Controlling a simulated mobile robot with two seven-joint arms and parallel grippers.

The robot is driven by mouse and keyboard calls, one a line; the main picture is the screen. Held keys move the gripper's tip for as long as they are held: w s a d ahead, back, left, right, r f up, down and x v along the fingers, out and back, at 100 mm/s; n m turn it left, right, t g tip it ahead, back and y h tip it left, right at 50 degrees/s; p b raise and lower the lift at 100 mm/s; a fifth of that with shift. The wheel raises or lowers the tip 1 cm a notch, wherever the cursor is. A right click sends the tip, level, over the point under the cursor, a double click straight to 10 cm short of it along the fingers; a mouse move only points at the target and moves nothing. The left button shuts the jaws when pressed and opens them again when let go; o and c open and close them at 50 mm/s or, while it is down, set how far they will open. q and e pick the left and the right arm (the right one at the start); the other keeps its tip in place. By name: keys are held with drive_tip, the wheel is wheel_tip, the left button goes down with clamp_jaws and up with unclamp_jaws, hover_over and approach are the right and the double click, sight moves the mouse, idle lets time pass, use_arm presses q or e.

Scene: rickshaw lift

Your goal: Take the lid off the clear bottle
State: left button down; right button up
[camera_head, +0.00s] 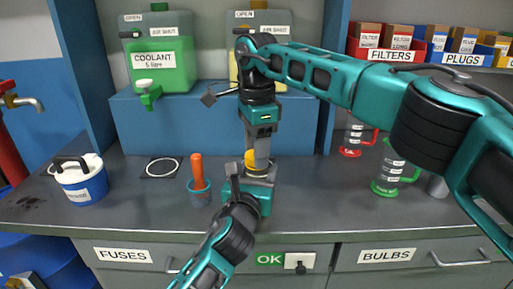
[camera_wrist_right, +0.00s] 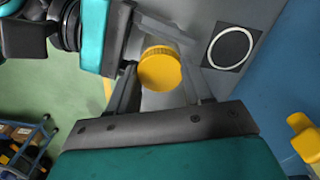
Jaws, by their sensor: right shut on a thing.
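The clear bottle stands on the grey counter near its front; its yellow lid (camera_head: 250,160) shows between my grippers, and most of its body is hidden. My right gripper (camera_head: 261,160) reaches down from above and is shut on the yellow lid. The right wrist view shows the lid (camera_wrist_right: 160,69) between the right gripper's two fingers (camera_wrist_right: 161,80). My left gripper (camera_head: 254,174) comes from the front, lower down, with its jaws around the bottle body. The left gripper's teal and dark side also shows at the upper left of the right wrist view.
An orange-handled tool stands in a blue cup (camera_head: 199,192) just left. A blue-and-white tub (camera_head: 81,181) and a black ringed pad (camera_head: 162,167) are further left. A green-based measure (camera_head: 389,180) stands right. A blue shelf (camera_head: 165,124) with coolant jugs is behind.

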drive_tip(key=n, duration=0.7)
drive_tip(key=shift+n, duration=0.4)
drive_tip(key=n, duration=0.6)
drive_tip(key=shift+r, duration=0.2)
drive_tip(key=shift+r, duration=0.95)
drive_tip(key=shift+r, duration=2)
use_arm(q)
drive_tip(key=shift+c, duration=0.8)
unclamp_jaws()
